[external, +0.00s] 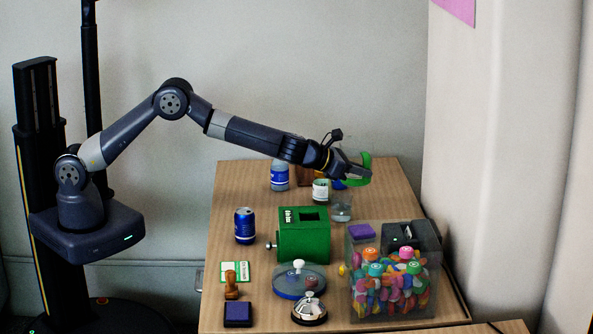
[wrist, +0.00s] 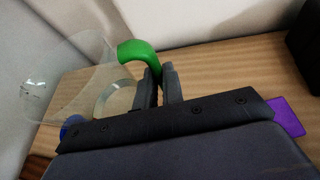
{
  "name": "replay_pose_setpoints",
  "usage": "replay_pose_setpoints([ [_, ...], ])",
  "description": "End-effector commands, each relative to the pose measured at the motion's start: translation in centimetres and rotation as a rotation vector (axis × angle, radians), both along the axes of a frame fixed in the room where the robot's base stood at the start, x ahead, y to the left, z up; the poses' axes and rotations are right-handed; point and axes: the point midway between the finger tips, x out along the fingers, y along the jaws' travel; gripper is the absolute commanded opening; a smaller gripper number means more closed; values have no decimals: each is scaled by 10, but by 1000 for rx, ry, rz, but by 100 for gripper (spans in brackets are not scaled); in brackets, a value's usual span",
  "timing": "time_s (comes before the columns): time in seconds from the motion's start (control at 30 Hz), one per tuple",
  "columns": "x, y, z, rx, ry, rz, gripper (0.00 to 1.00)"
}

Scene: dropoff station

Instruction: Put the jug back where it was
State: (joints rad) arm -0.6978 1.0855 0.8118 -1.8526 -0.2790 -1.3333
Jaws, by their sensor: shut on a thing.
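The jug is clear, with a thick green handle. In the wrist view its see-through body (wrist: 62,72) is left of my jaws, and its green handle (wrist: 138,50) reaches into them. In the external view the green handle (external: 364,169) shows at the end of my arm, above the back right of the table. The clear body is hard to make out there. My gripper (external: 362,176) is shut on the handle; the jaws (wrist: 160,84) also show in the wrist view. A clear glass vessel (external: 341,207) shows just below the gripper; I cannot tell how it relates to the jug.
The wooden table (external: 228,190) holds a blue bottle (external: 280,177), a white-and-green cup (external: 320,191), a blue can (external: 245,226) and a green box (external: 303,240). A clear bin of colourful pieces (external: 391,283) and a bell (external: 309,308) stand in front. A pale wall panel rises at right.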

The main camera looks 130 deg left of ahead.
Motion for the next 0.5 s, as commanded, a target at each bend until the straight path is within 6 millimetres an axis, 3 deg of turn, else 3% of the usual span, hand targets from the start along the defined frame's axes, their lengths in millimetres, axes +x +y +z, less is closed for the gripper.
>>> replay_pose_setpoints([
  [0.13, 0, 0, 33, 5, -7, 1, 0],
  [0.5, 1, 0, 88, 4, -6, -1, 0],
])
